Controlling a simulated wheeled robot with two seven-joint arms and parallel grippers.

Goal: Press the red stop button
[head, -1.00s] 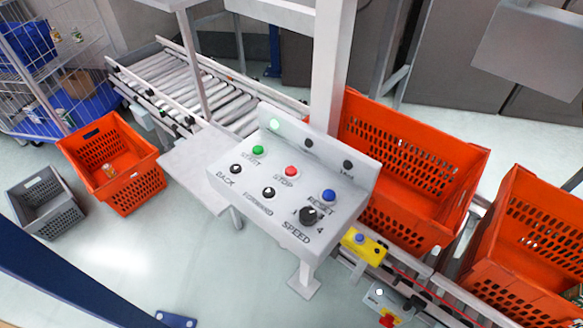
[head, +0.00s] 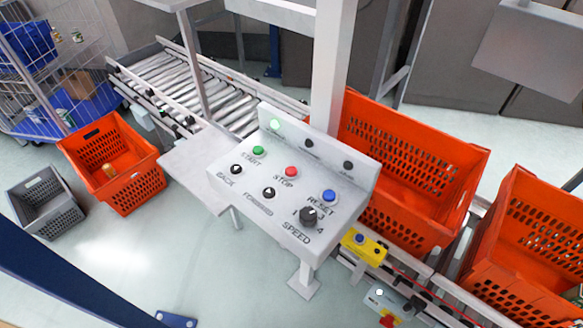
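The red stop button (head: 291,172) sits in the middle of a white control panel (head: 240,192), above the printed word STOP. A green START button (head: 258,152) is to its upper left and a blue RESET button (head: 329,196) to its lower right. Black BACK (head: 236,169) and FORWARD (head: 269,192) buttons and a black SPEED knob (head: 308,214) are on the same face. A green lamp (head: 275,124) on the raised back edge looks lit. Neither of my grippers is in view.
Orange totes stand right of the panel (head: 420,165) and at far right (head: 525,245). Another orange tote (head: 135,195) and a grey crate (head: 45,205) are on the floor at left. A roller conveyor (head: 210,90) runs behind. A yellow button box (head: 364,246) is below the panel.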

